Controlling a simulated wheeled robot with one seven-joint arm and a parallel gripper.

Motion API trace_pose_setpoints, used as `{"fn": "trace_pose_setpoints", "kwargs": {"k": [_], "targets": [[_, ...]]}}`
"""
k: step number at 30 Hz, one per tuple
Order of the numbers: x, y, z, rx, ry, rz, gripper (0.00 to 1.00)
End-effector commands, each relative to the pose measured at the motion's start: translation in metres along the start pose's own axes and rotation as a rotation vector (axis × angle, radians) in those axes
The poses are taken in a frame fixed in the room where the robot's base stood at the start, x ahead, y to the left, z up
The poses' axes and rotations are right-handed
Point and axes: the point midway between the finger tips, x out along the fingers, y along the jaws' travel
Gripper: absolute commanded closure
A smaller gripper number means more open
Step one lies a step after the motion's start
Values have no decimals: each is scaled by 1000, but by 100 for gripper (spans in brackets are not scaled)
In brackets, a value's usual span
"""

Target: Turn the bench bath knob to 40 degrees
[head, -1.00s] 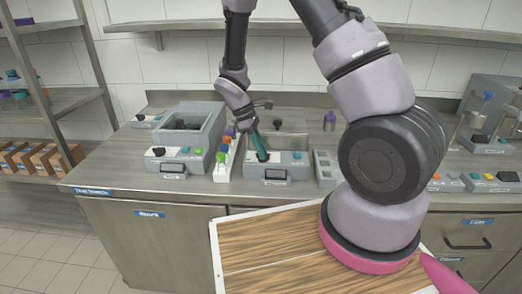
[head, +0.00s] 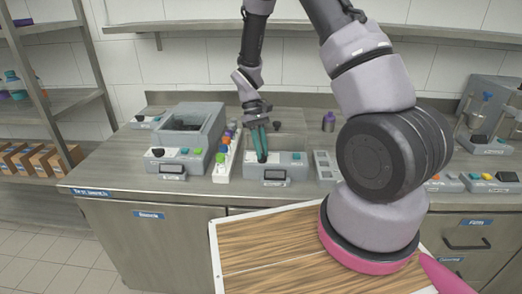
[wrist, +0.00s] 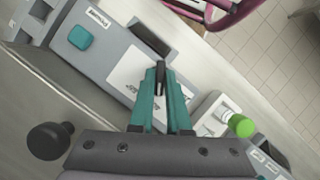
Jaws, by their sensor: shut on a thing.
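The bench bath (head: 290,170) is a grey box on the steel counter, with a front control panel, a teal button (head: 297,156) and a dark display (head: 275,174). My gripper (head: 262,158) comes down from above onto the left part of the panel. In the wrist view its teal fingers (wrist: 160,75) are shut on the narrow dark knob (wrist: 160,82). The white dial plate (wrist: 136,82) shows around the fingers, but its marks are too small to read. The fingers hide most of the knob, and its angle cannot be read.
A larger grey device (head: 190,145) and a rack of coloured caps (head: 225,160) stand to the left. In the wrist view, a black knob (wrist: 48,140) and a bright green cap (wrist: 241,125) lie either side of my gripper. A grey tray (head: 325,166) is to the right.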

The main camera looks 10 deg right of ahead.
Motion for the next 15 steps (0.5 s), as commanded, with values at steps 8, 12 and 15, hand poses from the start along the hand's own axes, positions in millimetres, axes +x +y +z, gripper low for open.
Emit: {"fn": "trace_pose_setpoints", "kwargs": {"k": [8, 12, 15], "targets": [[-1, 1, -1, 57, 2, -24, 100], [-1, 1, -1, 63, 3, -26, 100], [-1, 1, -1, 63, 3, -26, 100]]}}
